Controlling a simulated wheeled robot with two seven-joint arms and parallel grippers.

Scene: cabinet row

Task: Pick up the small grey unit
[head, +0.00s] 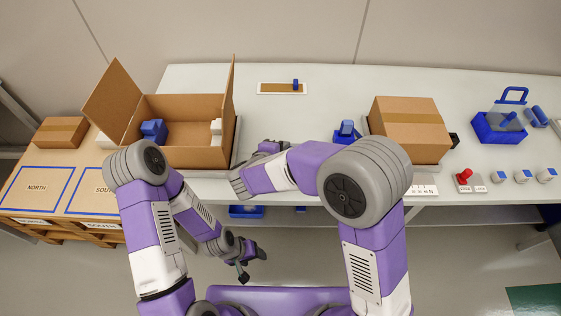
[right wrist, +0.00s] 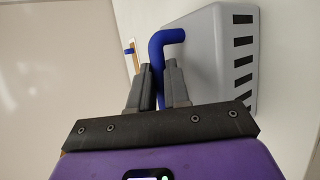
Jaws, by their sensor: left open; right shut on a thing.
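The small grey unit (right wrist: 208,62) shows in the right wrist view, a pale grey block with black stripes along one side and a bent blue handle (right wrist: 162,42). My right gripper (right wrist: 160,88) is shut on this handle, one finger on each side of it. In the head view my right forearm covers the spot, so I cannot make out the unit there or tell whether it touches the table. My left gripper (head: 250,265) is open and empty, low in front of the table.
An open cardboard box (head: 187,157) with blue and white things inside stands left. A tan board (head: 270,89) with a blue peg lies behind. Right are a closed box (head: 412,128), a blue basket (head: 496,128) and a red button (head: 464,176).

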